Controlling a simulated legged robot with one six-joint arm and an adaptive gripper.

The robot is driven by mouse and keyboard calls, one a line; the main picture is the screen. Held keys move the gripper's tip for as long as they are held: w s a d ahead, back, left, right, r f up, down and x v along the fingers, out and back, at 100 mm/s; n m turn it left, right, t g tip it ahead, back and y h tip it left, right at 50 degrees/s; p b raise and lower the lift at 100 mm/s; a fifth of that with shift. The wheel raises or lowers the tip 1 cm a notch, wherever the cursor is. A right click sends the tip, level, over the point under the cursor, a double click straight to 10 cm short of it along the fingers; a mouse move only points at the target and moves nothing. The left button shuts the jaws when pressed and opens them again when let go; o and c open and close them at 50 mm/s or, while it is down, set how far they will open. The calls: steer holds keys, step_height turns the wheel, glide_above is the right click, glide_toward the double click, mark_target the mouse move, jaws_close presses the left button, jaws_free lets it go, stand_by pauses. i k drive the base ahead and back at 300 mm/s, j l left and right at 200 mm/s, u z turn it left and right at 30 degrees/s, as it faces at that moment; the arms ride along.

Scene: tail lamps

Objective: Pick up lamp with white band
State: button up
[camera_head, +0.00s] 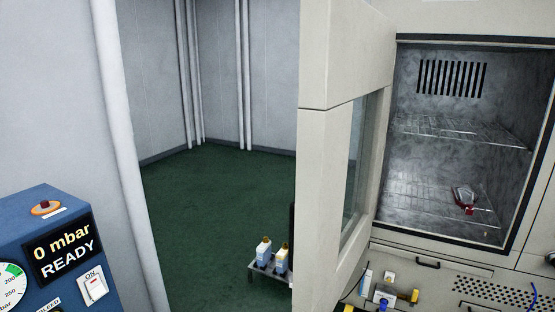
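A red and whitish object, which looks like a tail lamp (466,208), lies on the lower wire rack inside the open chamber at the right. It is small in the picture, and I cannot tell whether its pale part is a white band. No other tail lamp can be made out clearly. My gripper is not in view.
The chamber's thick door (325,150) stands open at its left. Two bottles (264,249) stand on a low stand (267,273). Small items, including a yellow one (414,296), lie below the chamber. A blue pressure unit (45,260) reads "0 mbar READY". Green floor (215,200) is clear behind.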

mark_target(465, 198)
steer(key=z, duration=1.25)
